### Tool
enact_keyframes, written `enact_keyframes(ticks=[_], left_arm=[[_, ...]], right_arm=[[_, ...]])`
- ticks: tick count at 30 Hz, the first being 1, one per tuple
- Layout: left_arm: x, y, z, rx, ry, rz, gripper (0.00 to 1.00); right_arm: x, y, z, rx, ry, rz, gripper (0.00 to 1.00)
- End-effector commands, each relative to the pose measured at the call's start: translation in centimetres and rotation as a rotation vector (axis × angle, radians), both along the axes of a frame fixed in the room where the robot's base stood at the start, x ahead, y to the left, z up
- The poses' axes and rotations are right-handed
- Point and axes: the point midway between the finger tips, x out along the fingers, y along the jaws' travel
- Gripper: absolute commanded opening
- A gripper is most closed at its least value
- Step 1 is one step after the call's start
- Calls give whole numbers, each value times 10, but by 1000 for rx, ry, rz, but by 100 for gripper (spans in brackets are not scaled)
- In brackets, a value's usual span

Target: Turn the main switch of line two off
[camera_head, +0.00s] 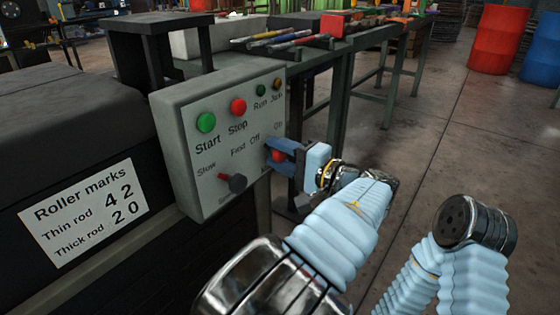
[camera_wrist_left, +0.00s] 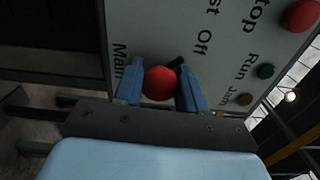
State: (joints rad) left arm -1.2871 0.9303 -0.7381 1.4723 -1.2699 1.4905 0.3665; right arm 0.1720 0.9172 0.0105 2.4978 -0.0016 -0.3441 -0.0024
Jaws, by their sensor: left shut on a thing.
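A grey control panel (camera_head: 215,160) stands at the centre left of the head view. Its main switch has a red knob (camera_head: 278,156) at the panel's lower right, near the words "Main" and "Off". My left gripper (camera_head: 275,152) is at this knob, its blue fingers on either side of it. In the left wrist view the red knob (camera_wrist_left: 159,83) sits between the two blue fingers (camera_wrist_left: 160,88), which are shut on it. A dark lever shows just behind the knob. The fingers partly hide the switch and its lettering. My right gripper is out of view.
A roller marks sign (camera_head: 85,213) is at left. Open floor lies at right.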

Motion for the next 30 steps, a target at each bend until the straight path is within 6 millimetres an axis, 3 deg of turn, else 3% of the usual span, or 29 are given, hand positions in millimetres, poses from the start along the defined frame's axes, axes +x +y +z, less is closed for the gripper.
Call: enact_keyframes(ticks=[20,21,25,30], left_arm=[[-1,0,-2,-33,-40,6,10],[-1,0,-3,-33,-40,6,46],[-1,0,-2,-33,-41,4,64],[-1,0,-1,-33,-42,3,64]], right_arm=[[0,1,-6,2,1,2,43],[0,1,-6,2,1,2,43],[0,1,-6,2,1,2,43],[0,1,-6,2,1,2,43]])
